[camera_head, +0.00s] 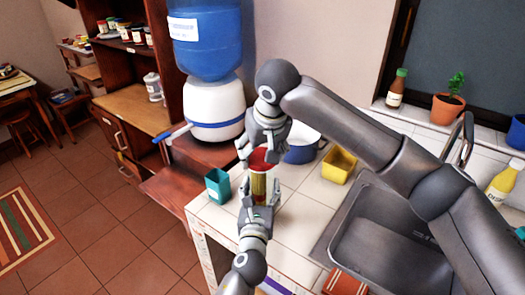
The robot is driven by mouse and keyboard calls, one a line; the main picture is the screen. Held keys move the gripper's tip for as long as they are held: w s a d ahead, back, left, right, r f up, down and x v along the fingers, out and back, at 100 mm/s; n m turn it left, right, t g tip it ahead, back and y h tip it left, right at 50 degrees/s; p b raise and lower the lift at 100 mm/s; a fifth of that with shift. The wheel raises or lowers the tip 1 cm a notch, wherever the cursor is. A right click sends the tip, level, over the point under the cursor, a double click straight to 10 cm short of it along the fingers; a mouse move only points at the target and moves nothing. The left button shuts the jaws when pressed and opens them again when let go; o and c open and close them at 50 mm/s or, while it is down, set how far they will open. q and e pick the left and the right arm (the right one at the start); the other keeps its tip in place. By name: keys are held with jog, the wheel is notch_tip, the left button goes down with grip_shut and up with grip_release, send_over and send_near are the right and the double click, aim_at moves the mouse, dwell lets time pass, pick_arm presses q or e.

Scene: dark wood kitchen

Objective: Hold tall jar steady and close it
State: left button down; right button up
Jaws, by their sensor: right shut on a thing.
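The tall jar (259,187), with yellow-green contents, stands upright on the white tiled counter near its left end. A red lid (260,166) is at the top of the jar; I cannot tell whether it is seated or just above the mouth. My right gripper (259,158) reaches down from above and is shut on the red lid. My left gripper (258,202) comes up from the bottom of the view, with its fingers on either side of the jar's lower body. Whether they press on the glass is too small to tell.
A teal cup (218,186) stands close left of the jar. The sink (385,245) lies right, under my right arm. A water dispenser (212,105) stands behind left.

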jog(key=m+h, duration=0.1)
jog(key=m, duration=0.2)
jog(key=shift+a, duration=0.2)
jog(key=m+h, duration=0.1)
jog(key=m, duration=0.3)
jog(key=shift+a+h, duration=0.15)
jog(key=shift+h, duration=0.25)
jog(key=m+h, duration=0.1)
jog(key=m, duration=0.2)
jog(key=m+g+h, duration=0.1)
jog(key=m, duration=0.2)
jog(key=shift+w, duration=0.1)
jog(key=m, duration=0.2)
jog(key=m+g, duration=0.1)
jog(key=m, duration=0.1)
jog(key=shift+w+a+g+h, duration=0.1)
jog(key=shift+w+g+h, duration=0.05)
jog(key=shift+g+h, duration=0.2)
jog(key=m, duration=0.2)
jog(key=m+g, duration=0.1)
jog(key=shift+w+a+r, duration=0.1)
jog(key=shift+w+r, duration=0.05)
jog(key=shift+w, duration=0.1)
jog(key=shift+s+m+g+h, duration=0.1)
jog(key=shift+m+g+h, duration=0.15)
jog(key=shift+m, duration=0.55)
